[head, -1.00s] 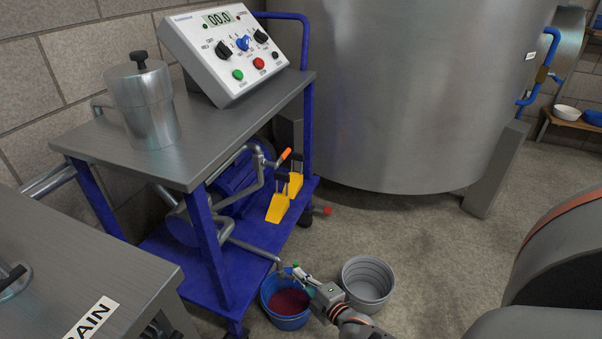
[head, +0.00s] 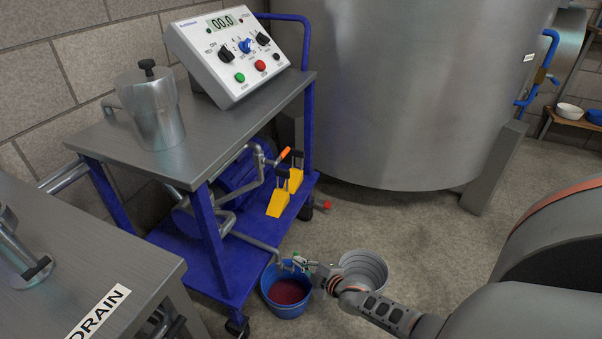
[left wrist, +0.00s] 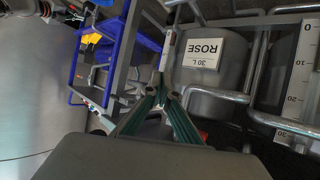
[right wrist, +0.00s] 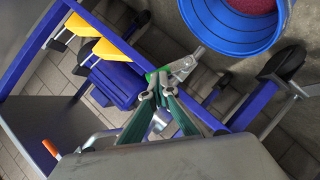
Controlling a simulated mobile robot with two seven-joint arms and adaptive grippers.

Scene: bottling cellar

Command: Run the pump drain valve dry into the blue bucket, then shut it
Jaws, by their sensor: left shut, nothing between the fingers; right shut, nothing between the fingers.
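The blue bucket (head: 287,309) stands on the floor at the cart's front corner with red liquid in it. It also shows in the right wrist view (right wrist: 228,37). The drain valve (right wrist: 182,68) is a metal fitting with a small green part, at the end of a pipe above the bucket's rim. I cannot tell its setting or whether liquid runs. My right gripper (head: 312,267) is shut and empty, its fingertips close beside the valve (right wrist: 160,88); touching is unclear. My left gripper (left wrist: 165,90) is shut and empty, outside the head view.
The blue pump cart (head: 210,250) carries a control box (head: 232,55) reading 00.0 and a metal pot (head: 152,110). A grey bucket (head: 365,268) stands right of the blue one. A large steel tank (head: 410,90) is behind. A tank labelled ROSE (left wrist: 204,52) is near my left gripper.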

